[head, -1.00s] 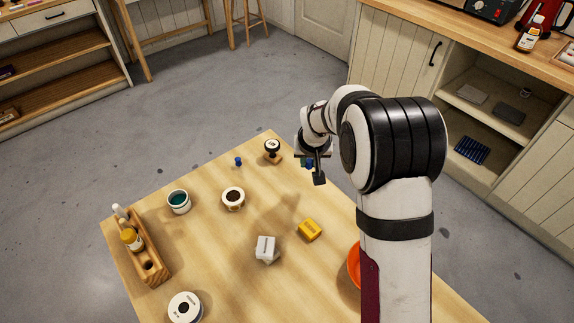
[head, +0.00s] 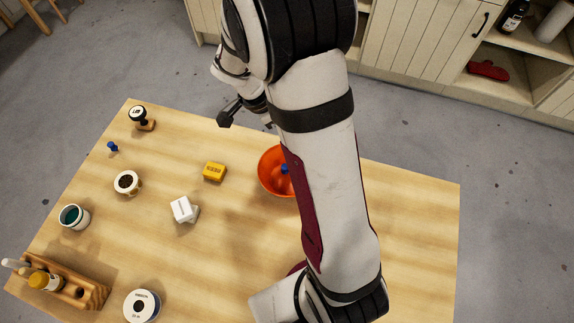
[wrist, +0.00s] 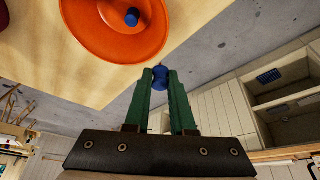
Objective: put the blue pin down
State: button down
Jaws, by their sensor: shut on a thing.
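My gripper (wrist: 160,85) is shut on a blue pin (wrist: 160,77), held between the green fingertips in the wrist view. The orange bowl (wrist: 82,38) is above and left of the fingertips there, apart from them. A second blue pin (wrist: 132,17) is inside the bowl. In the head view the orange bowl (head: 266,180) stands near the table's far edge, partly behind my arm, with that blue pin (head: 285,168) showing. My fingertips and the held pin are hidden there. Another blue pin (head: 112,147) stands at the table's left side.
On the table (head: 405,235) are a stamp (head: 140,114), a brown-filled cup (head: 127,182), a teal-filled cup (head: 74,216), a yellow block (head: 215,171), a white block (head: 184,209), a round white-topped item (head: 141,306) and a wooden rack (head: 85,294). The table's right side is clear.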

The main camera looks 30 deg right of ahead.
jog(key=s+d+m+g, duration=0.1)
jog(key=s+m, duration=0.1)
jog(key=s+d+m+g+y, duration=0.1)
jog(key=s+m, duration=0.2)
jog(key=s+d+m, duration=0.1)
jog(key=s+m, duration=0.1)
jog(key=shift+s+d+r+m+g, duration=0.15)
jog(key=shift+d+r+m+g, duration=0.15)
jog(key=shift+g, duration=0.1)
jog(key=s+d+m+g+y, duration=0.1)
jog(key=s+m+y, duration=0.3)
jog(key=s+m, duration=0.45)
jog(key=w+a+f, duration=0.1)
jog(key=w+a, duration=0.1)
jog(key=w+a+f, duration=0.2)
jog(key=w, duration=0.1)
jog(key=w+a+f, duration=0.2)
jog(key=a, duration=0.1)
jog(key=shift+w+f, duration=0.2)
jog(key=shift+w, duration=0.05)
jog(key=f, duration=0.4)
jog(key=shift+w+a, duration=0.3)
jog(key=shift+w, duration=0.05)
jog(key=shift+f, duration=0.3)
jog(key=c, duration=1)
grip_release()
jog(key=shift+f, duration=0.1)
jog(key=shift+c, duration=0.2)
